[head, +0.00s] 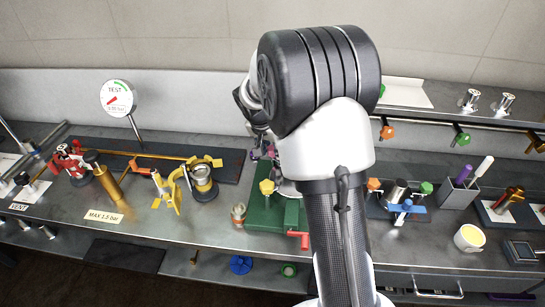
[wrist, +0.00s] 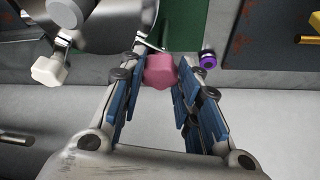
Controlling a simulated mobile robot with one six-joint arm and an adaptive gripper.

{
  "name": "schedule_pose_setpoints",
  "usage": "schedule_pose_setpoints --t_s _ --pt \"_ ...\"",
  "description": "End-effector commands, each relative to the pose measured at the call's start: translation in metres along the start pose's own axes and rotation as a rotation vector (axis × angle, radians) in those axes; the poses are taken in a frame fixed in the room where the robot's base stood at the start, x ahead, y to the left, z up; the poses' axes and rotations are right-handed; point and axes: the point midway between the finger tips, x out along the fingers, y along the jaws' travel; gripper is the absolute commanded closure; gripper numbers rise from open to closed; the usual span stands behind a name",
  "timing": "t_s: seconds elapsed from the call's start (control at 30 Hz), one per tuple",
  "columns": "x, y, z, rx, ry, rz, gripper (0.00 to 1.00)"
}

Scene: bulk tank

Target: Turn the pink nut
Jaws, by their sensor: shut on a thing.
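The pink nut (wrist: 160,71) shows in the wrist view at the upper middle, between the tips of my gripper (wrist: 158,80). My gripper is shut on it, with a blue-padded finger on each side. A thin metal rod shows just above the nut. In the head view my arm covers most of this spot, and I cannot make out the pink nut clearly there.
In the wrist view a white knob (wrist: 48,70) is to the left and a purple knob (wrist: 208,60) to the right. A gauge (head: 117,98) stands at the left.

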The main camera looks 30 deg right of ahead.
Motion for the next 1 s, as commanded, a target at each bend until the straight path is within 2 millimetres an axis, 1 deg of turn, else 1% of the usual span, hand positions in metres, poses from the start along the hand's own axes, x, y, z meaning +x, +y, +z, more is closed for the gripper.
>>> schedule_pose_setpoints --t_s 0.03,0.3,0.8,0.83,1.0 --pt "0.0024 -0.0016 0.0007 0.02 0.002 0.006 0.93" --pt "0.0004 -0.0016 0.0 0.095 0.0 0.037 0.93" --pt "-0.0005 -0.0011 -0.0001 0.108 -0.002 0.045 0.93" --pt "-0.0005 -0.0011 -0.0001 0.108 -0.002 0.045 0.68" --pt "-0.0004 -0.001 0.0 0.107 -0.002 0.045 0.56"
